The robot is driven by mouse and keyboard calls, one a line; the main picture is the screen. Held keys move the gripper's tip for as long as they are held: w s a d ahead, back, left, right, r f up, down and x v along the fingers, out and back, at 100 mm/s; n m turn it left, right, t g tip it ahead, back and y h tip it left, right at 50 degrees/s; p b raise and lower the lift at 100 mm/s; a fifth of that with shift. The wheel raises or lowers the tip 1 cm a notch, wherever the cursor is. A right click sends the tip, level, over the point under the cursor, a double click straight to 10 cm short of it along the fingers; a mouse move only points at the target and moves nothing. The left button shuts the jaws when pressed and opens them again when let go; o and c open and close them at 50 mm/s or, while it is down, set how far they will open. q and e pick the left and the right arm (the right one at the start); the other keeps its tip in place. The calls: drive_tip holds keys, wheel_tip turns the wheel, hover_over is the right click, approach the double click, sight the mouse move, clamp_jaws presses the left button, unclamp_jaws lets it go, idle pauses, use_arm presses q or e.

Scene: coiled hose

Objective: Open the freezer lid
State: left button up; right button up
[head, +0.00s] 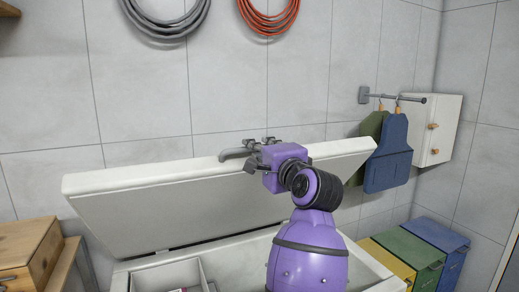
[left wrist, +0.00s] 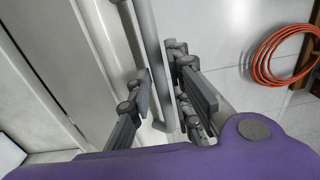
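The freezer lid (head: 130,195) is a long white panel, raised and tilted up over the white chest (head: 250,262) in the head view. A grey bar handle (head: 234,154) sits at the lid's upper edge. My left gripper (head: 254,158) is at this handle, at the end of my purple arm. In the left wrist view the handle bar (left wrist: 161,85) runs between the two fingers of my left gripper (left wrist: 168,100). The fingers stand apart, with small gaps beside the bar. The arm hides part of the lid and chest. My right gripper is not in view.
A grey hose (head: 165,25) and an orange hose (head: 268,18) hang on the wall. Blue and green aprons (head: 390,155) hang on a rail right of the lid, by a white wall cabinet (head: 437,130). Coloured boxes (head: 425,250) stand at right, a wooden box (head: 28,255) at left.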

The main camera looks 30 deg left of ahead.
use_arm(q)
drive_tip(key=shift+f, duration=0.1)
clamp_jaws()
